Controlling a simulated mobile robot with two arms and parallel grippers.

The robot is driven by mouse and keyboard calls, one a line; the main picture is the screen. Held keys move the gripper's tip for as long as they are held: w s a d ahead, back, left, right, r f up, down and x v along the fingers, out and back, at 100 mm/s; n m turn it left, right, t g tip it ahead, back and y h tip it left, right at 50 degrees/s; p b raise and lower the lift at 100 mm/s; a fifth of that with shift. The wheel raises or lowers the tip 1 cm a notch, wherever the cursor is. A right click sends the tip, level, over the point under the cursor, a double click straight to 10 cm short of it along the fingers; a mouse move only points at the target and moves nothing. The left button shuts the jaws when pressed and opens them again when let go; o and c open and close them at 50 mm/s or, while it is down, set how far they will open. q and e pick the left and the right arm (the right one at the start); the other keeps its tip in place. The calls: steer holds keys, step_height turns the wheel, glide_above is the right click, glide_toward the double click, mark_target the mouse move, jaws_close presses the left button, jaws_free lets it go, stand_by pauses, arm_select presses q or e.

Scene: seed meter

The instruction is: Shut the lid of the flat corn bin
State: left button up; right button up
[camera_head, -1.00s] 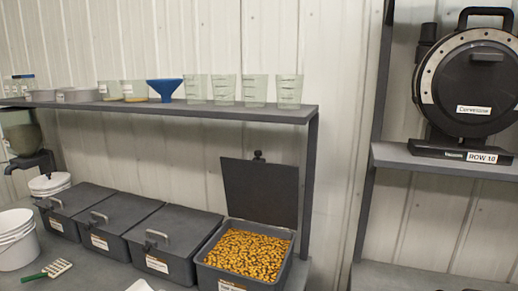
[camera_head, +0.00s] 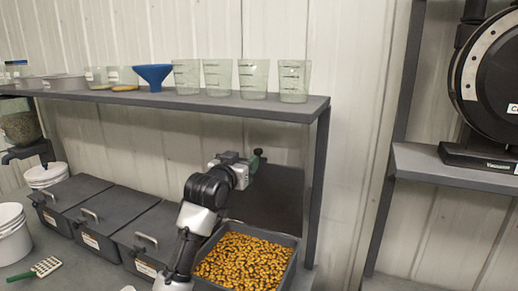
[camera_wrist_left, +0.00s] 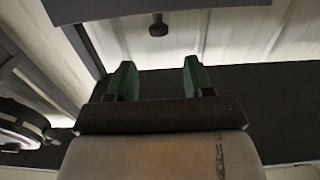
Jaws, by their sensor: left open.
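The flat corn bin (camera_head: 205,282) is a dark grey box filled with yellow-orange corn. Its dark lid (camera_head: 280,200) stands upright at the back, open. My left arm reaches over the bin's left side. My left gripper (camera_head: 255,159) is at the lid's top edge, with its green fingers open. In the left wrist view, the gripper's fingers (camera_wrist_left: 158,78) are apart and empty. The lid (camera_wrist_left: 200,8) shows at the top of that view, and its knob (camera_wrist_left: 158,26) lies beyond the fingertips, in line with the gap. The knob is hidden in the head view. My right gripper is not in view.
A shelf (camera_head: 160,98) runs above the bins, carrying clear cups (camera_head: 253,78) and a blue funnel (camera_head: 153,76). Several closed bins (camera_head: 110,215) stand to the left. A round black meter (camera_head: 490,80) sits on the right shelf.

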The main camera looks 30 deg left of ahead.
mark_target(257, 151)
arm_select(q)
steer(key=w+p, duration=0.2)
steer(key=w, duration=0.6)
steer(key=shift+w+a+p, duration=0.2)
steer(key=shift+p, duration=0.1)
steer(key=shift+w+f, duration=0.15)
steer(key=shift+w, duration=0.5)
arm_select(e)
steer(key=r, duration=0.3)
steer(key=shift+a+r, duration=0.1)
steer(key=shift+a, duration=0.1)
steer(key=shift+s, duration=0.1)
arm_select(q)
steer(key=shift+c, duration=1)
jaws_close()
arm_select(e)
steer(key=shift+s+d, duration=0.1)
